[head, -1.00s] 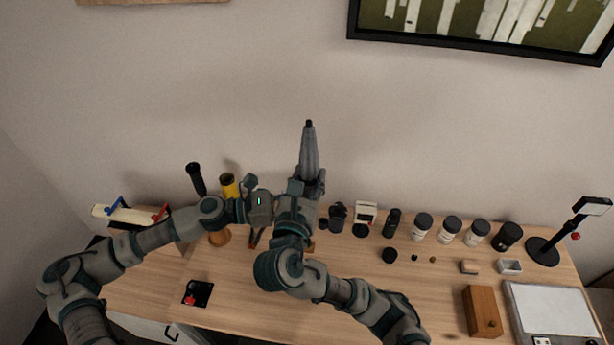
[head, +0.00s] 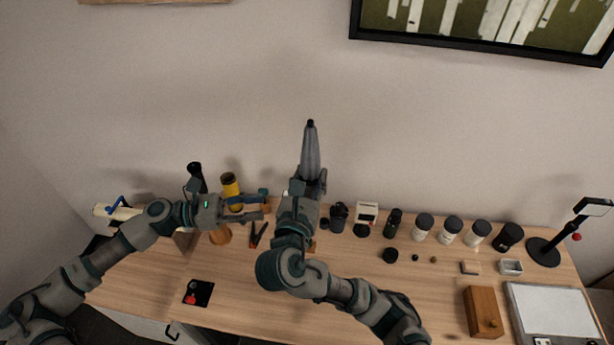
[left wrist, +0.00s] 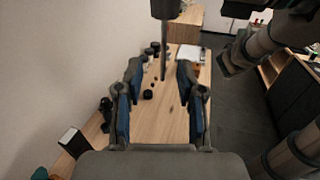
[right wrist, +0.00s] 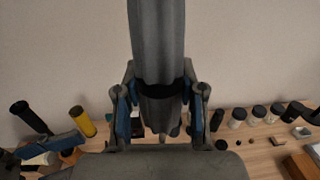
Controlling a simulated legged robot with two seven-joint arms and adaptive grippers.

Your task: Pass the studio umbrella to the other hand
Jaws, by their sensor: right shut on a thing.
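The studio umbrella (head: 311,150) is a closed grey shaft with a dark tip, standing upright above the table. My right gripper (head: 311,182) is shut on it near its lower end. In the right wrist view the umbrella (right wrist: 157,45) runs up between the two fingers of the right gripper (right wrist: 160,105). My left gripper (head: 266,203) is open and empty, apart from the umbrella and to its left. In the left wrist view the fingers of the left gripper (left wrist: 160,85) are spread wide, and part of the umbrella (left wrist: 164,45) shows beyond them.
A yellow cylinder (head: 230,186) and a black cylinder (head: 196,176) stand behind my left gripper. Several jars, including one white jar (head: 423,226), line the back right. A wooden box (head: 482,311) and a lamp (head: 543,250) are at right. The front middle of the table is clear.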

